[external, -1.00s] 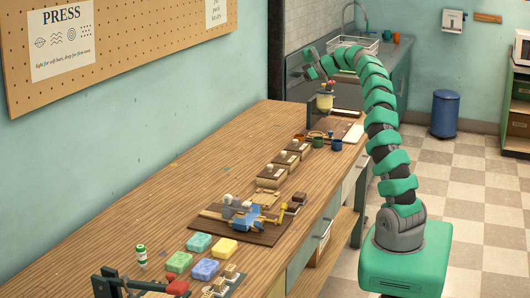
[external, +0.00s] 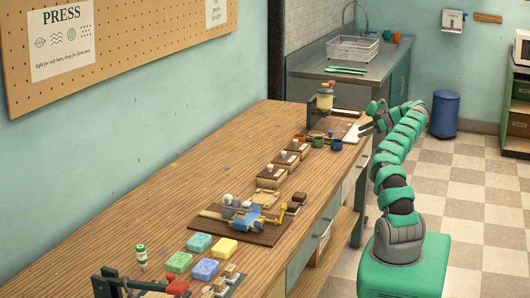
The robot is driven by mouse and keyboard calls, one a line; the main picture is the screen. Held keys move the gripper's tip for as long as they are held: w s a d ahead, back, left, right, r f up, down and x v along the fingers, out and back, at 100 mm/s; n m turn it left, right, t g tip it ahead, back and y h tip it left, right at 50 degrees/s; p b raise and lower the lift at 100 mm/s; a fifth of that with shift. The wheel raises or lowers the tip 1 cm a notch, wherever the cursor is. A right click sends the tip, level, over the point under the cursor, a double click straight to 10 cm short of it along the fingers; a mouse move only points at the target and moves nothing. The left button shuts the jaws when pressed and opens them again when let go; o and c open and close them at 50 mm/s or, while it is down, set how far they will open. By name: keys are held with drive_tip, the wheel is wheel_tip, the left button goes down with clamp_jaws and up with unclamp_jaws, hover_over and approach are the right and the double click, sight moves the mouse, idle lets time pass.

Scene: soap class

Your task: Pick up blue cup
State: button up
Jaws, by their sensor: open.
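A small blue cup (external: 336,145) stands at the far right edge of the wooden workbench, beside a green cup (external: 318,141). An orange-brown cup also stands close by, to the left. My gripper (external: 362,131) is open and empty, to the right of the blue cup and slightly higher in the picture, near the bench's right edge. There is a gap between its fingers and the cup. The fingers look small, and their exact height over the bench is hard to tell.
A blue press-like device (external: 254,217) and coloured soaps (external: 206,268) are nearer. The bench's left side is mostly clear.

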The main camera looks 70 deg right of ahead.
sight(337, 145)
drive_tip(key=b+x, duration=0.2)
drive_tip(key=x, duration=1.1)
drive_tip(key=shift+w+a+f, duration=0.15)
drive_tip(key=shift+w, duration=0.1)
drive_tip(key=c, duration=1.1)
